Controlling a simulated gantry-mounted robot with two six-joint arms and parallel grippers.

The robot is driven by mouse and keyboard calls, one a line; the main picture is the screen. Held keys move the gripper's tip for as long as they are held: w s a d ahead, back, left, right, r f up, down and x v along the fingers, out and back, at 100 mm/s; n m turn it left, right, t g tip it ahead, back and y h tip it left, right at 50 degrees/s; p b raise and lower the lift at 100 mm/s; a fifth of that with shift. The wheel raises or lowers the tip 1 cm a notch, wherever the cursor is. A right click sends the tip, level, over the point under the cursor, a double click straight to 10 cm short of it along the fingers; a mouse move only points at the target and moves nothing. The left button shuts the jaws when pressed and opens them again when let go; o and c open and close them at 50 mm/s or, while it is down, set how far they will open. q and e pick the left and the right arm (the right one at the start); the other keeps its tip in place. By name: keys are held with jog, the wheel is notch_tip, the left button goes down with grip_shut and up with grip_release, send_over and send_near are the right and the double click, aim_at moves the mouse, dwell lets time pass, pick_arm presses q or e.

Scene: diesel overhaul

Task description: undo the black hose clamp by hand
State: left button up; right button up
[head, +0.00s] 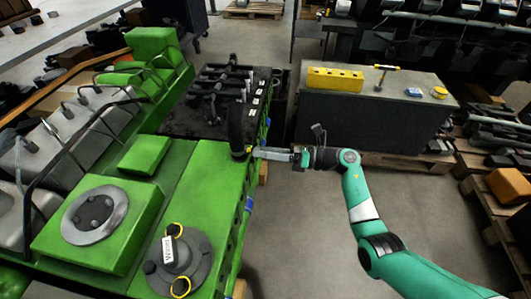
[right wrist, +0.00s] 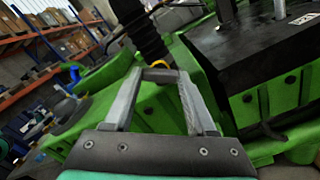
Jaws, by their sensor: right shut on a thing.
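A black hose (head: 236,126) stands upright on the green engine block, and its lower end also shows in the right wrist view (right wrist: 143,32). The black clamp at the hose's foot is too small and dark to make out clearly. A small yellow piece (right wrist: 158,64) shows at the hose's foot, right at my fingertips. My right gripper (head: 254,153) reaches in from the right at the hose's base. In the right wrist view its two fingers (right wrist: 161,74) come together at the tips, shut on the yellow piece, which seems to belong to the clamp. My left gripper is not in view.
The green engine (head: 206,200) fills the left side. A flange (head: 180,262) with yellow rings and a white tag sits at its front. A dark workbench (head: 345,125) with a yellow tray (head: 335,79) and a T-handled tool (head: 381,76) stands behind my right arm. Open floor lies between.

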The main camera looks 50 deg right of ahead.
dwell(0.4)
jog(key=o, duration=1.4)
jog(key=shift+w+a, duration=0.1)
jog(key=p+v, duration=0.3)
jog(key=v, duration=0.8)
jog(key=shift+s+p, duration=0.3)
jog(key=shift+s, duration=0.05)
